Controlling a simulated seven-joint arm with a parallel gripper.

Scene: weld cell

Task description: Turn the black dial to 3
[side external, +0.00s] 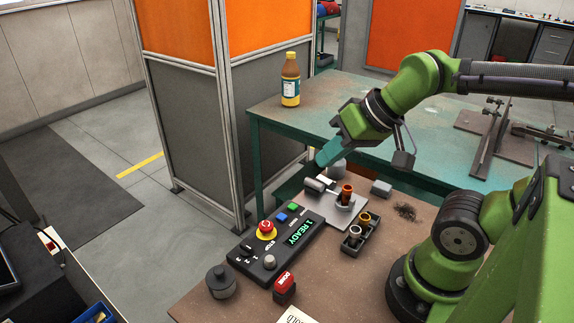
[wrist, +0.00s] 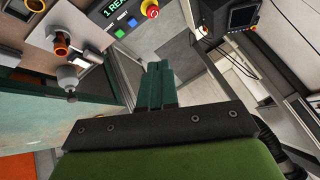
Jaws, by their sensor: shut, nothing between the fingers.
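The control panel (side external: 262,243) is a long dark box on the brown table. The black dial (side external: 246,251) appears as a small dark knob near the panel's left end, with pale marks beside it. I cannot read which mark it points at. The panel's green display (side external: 293,231) reads "1 READY". My gripper (side external: 318,165) is shut and empty, with teal fingers, above and beyond the panel's far end, well apart from the dial. In the wrist view, the shut fingers (wrist: 157,72) point towards the floor beyond the panel (wrist: 122,12), whose dial end is out of frame.
A red stop button (side external: 266,229), a blue button (side external: 282,217) and a grey knob (side external: 269,262) share the panel. A fixture with a copper-coloured cup (side external: 346,194) stands right of the panel.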

